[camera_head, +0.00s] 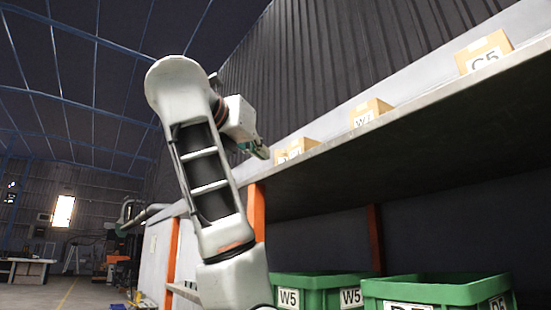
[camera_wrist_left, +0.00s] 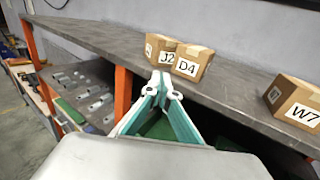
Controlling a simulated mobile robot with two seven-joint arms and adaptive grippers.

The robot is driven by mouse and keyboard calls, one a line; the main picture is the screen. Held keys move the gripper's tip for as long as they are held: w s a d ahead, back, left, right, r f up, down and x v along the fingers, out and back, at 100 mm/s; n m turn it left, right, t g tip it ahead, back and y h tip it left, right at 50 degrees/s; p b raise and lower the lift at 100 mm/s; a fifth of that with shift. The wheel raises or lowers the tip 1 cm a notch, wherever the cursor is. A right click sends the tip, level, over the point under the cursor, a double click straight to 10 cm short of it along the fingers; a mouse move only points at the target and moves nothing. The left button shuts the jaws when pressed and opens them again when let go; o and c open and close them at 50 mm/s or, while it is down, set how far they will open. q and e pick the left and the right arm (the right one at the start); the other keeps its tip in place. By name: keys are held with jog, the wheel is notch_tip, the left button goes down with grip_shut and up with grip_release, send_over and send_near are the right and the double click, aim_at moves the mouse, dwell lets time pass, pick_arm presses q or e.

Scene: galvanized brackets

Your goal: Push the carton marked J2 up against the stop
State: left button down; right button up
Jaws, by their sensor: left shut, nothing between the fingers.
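The carton marked J2 (camera_wrist_left: 155,45) stands on the grey shelf, in the left wrist view just past my fingertips. A carton marked D4 (camera_wrist_left: 193,64) stands beside it on the right, very close or touching. In the head view two cartons (camera_head: 302,147) show just right of my gripper, their marks hard to read. My left gripper (camera_wrist_left: 161,76) is shut and empty, its fingertips pointing at the J2 and D4 cartons; I cannot tell whether they touch. It also shows in the head view (camera_head: 262,152) at the shelf's front edge. I cannot make out the stop. My right gripper is not in view.
A carton marked W7 (camera_wrist_left: 296,103) stands farther right on the shelf (camera_wrist_left: 235,97). Another carton (camera_head: 483,52) is at the head view's far right. Green crates (camera_head: 440,290) stand below the shelf. Orange posts (camera_wrist_left: 122,92) hold it up. The shelf left of J2 is clear.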

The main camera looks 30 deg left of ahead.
aim_at(276, 163)
pick_arm(q)
jog(key=w+p, duration=0.1)
jog(key=w, duration=0.4)
jog(key=w+a+p, duration=0.1)
jog(key=w, duration=0.2)
jog(key=shift+r+p, duration=0.1)
jog(key=shift+p, duration=0.25)
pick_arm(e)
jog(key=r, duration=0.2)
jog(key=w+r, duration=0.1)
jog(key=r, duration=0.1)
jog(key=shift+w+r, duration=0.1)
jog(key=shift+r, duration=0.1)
pick_arm(q)
jog(key=shift+w+a, duration=0.1)
jog(key=shift+w, duration=0.05)
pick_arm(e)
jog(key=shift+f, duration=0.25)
pick_arm(q)
jog(key=shift+w+a, duration=0.1)
jog(key=shift+w, duration=0.1)
jog(key=shift+w+a, duration=0.1)
jog(key=shift+w, duration=0.65)
jog(key=shift+s, duration=0.35)
jog(key=s+d, duration=0.2)
jog(key=s, duration=0.9)
jog(key=shift+s, duration=0.25)
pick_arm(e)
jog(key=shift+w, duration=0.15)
